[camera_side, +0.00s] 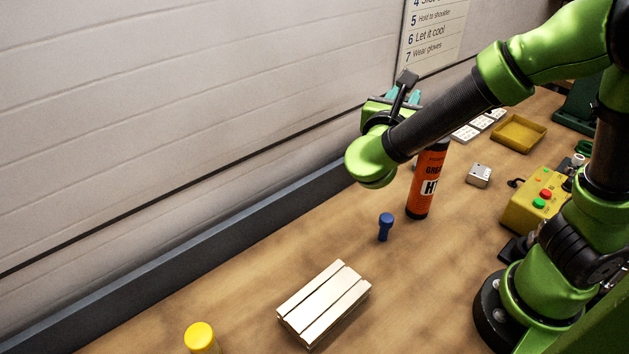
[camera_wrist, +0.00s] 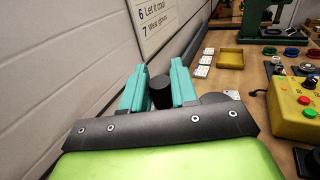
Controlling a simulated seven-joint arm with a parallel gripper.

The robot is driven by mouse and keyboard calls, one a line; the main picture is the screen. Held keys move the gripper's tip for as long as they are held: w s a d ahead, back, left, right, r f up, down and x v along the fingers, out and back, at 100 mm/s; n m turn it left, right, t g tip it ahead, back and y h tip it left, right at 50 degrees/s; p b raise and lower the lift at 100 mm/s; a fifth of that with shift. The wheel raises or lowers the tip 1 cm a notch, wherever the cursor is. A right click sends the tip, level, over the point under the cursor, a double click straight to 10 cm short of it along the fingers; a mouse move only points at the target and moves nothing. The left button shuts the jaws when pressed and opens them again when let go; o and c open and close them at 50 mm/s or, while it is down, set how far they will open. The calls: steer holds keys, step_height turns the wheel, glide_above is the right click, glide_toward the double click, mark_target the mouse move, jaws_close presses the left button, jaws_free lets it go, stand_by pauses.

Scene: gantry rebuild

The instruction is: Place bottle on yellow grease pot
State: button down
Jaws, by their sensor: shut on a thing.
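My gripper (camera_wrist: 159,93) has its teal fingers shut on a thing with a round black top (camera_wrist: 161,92). I take it for the bottle; its body is hidden in the wrist view.
A metal block (camera_side: 479,175), yellow tray (camera_side: 519,133) and yellow button box (camera_side: 533,205) are right. A wall runs along the left.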

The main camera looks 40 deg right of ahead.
steer(key=s+a+f+m+g+y, duration=0.1)
steer(key=s+a+f+m+g, duration=0.3)
steer(key=s+f+m+g, duration=0.4)
steer(key=s+a+f+m+g+y, duration=0.1)
steer(key=s+a+f+m+g, duration=0.25)
steer(key=s+g, duration=0.45)
steer(key=s+a+r+m+g+y, duration=0.1)
steer(key=s+a+m+g+y, duration=0.2)
steer(key=a+m+g+y, duration=0.5)
steer(key=s+a+r+m+g+y, duration=0.1)
steer(key=s+a+m+y, duration=0.1)
steer(key=a+m+y, duration=0.7)
steer(key=w+a+r+m+t+y, duration=0.4)
steer(key=r+m+t+y, duration=0.2)
steer(key=r+t+y, duration=0.25)
steer(key=w+a+r+m+t+y, duration=0.45)
steer(key=r+m+t+y, duration=0.2)
steer(key=r+t, duration=0.2)
step_height(320, 180, down, 12)
steer(key=w+a+f, duration=0.2)
steer(key=w+a, duration=0.2)
steer(key=a, duration=0.2)
steer(key=w+a+f, duration=0.3)
steer(key=w+a, duration=0.2)
steer(key=a, duration=0.2)
steer(key=shift+w+a, duration=0.15)
steer(key=shift+a, duration=0.05)
